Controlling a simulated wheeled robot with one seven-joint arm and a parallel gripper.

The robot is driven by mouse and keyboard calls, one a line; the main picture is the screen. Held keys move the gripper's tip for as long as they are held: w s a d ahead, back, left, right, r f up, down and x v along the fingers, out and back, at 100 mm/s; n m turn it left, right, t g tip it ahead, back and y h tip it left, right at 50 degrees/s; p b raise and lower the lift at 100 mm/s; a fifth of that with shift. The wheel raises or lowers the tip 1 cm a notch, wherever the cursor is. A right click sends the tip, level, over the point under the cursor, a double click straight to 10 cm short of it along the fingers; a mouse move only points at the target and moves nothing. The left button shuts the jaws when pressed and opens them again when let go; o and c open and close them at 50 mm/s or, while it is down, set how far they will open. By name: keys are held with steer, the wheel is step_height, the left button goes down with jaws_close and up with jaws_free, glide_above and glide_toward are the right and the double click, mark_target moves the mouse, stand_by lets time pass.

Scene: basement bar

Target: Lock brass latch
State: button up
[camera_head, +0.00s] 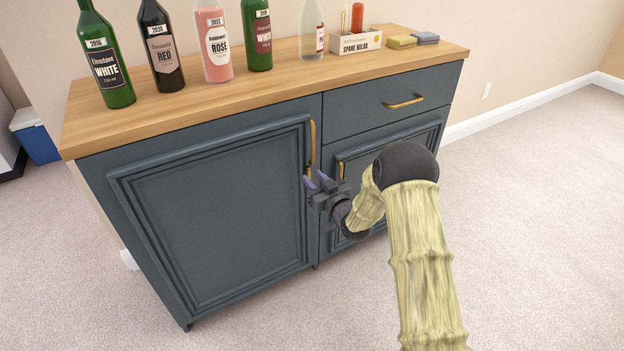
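The dark blue-grey cabinet has a left door (215,215) that looks closed. A tall brass handle (312,143) stands at this door's right edge, and a small brass piece (308,171) shows just below it, close to my fingertips. I cannot tell for sure whether this small piece is the latch, or how it is set. My gripper and arm hide part of the right door (400,148).
A brass handle (340,169) is on the right door, and a drawer with a brass pull (403,102) is above. Several bottles, a white box (355,42) and sponges (402,41) stand on the wooden top (290,72). Carpet (545,200) is clear to the right.

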steer(key=shift+x, duration=0.9)
jaws_close()
